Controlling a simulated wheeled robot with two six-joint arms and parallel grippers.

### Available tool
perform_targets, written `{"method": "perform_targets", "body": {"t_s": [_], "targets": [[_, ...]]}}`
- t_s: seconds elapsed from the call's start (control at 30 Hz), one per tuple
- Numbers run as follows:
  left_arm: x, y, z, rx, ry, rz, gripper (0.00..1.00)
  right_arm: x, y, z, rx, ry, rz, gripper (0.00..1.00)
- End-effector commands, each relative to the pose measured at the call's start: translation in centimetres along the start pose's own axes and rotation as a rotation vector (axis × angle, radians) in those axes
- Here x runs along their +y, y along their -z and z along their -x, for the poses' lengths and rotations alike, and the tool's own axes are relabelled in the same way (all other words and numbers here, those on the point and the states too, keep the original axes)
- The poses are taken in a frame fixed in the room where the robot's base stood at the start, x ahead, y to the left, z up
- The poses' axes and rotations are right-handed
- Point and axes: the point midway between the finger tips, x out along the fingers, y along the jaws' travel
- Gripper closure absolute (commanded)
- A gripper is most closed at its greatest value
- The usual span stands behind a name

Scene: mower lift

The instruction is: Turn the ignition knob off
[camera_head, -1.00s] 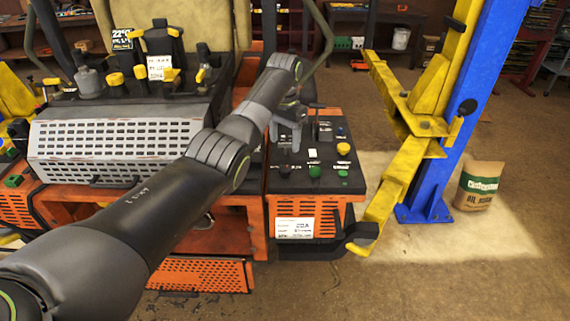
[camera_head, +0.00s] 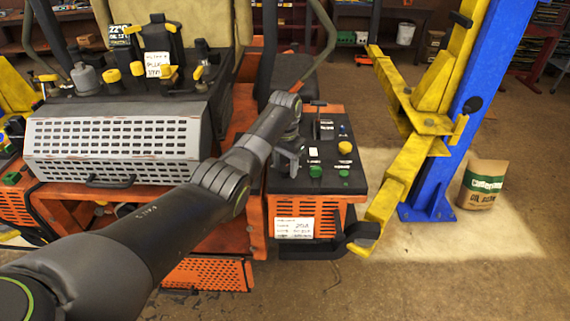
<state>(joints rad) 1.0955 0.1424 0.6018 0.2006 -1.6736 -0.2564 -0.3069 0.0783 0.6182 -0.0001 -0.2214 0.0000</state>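The control panel (camera_head: 330,184) is a black-topped box on the orange mower, at centre right. It bears a yellow knob (camera_head: 345,147), a green knob (camera_head: 316,171), a darker green knob (camera_head: 344,174) and a black lever slot. No ignition knob can be made out for sure; the panel's left part is partly covered by my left gripper (camera_head: 289,164). That gripper points down at the panel's left side, left of the green knob. Whether its fingers are apart or touch anything is too small to tell. My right gripper is not in view.
A yellow lift arm (camera_head: 398,185) and blue lift post (camera_head: 440,150) stand close to the panel's right. A paper sack (camera_head: 483,184) stands on the floor at right. A black seat is behind the panel.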

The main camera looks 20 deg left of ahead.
Motion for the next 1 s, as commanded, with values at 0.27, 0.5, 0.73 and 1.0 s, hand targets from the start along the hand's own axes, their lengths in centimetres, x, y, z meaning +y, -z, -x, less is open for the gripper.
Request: {"method": "perform_targets", "body": {"t_s": [0.27, 0.5, 0.73, 1.0], "targets": [[0.0, 0.02, 0.04, 0.001, 0.0, 0.0, 0.87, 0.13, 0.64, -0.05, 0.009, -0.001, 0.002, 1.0], [0.0, 0.04, 0.04, 0.001, 0.0, 0.027, 0.87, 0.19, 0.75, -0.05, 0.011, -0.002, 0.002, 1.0], [0.0, 0.06, 0.06, 0.002, 0.0, 0.139, 0.87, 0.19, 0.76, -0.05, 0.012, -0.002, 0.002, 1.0], [-0.01, 0.07, 0.07, 0.002, 0.0, 0.375, 0.87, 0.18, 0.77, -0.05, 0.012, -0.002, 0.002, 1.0]]}}
